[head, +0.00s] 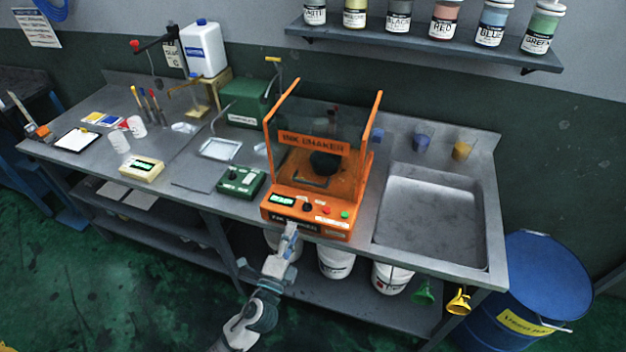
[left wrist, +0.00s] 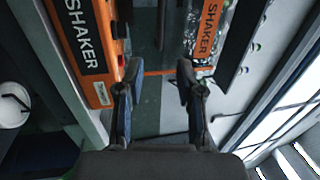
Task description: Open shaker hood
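The orange ink shaker (head: 335,222) stands on the bench, left of the sink. Its hood (head: 316,143) has clear panels, orange edges and an orange label strip. A dark round item (head: 322,164) shows inside the shaker. My left gripper (head: 291,227) is low in front of the shaker's front panel. In the left wrist view my left gripper (left wrist: 158,75) has its two fingers apart, with nothing held between them. The shaker's front (left wrist: 85,45) and the hood label (left wrist: 208,30) show on either side. My right gripper is not in view.
A green control box (head: 240,181) sits left of the shaker and a sink (head: 435,215) lies right. White buckets (head: 335,262) stand on the lower shelf. A bottle shelf (head: 420,45) hangs above. A blue drum (head: 535,290) stands at the right.

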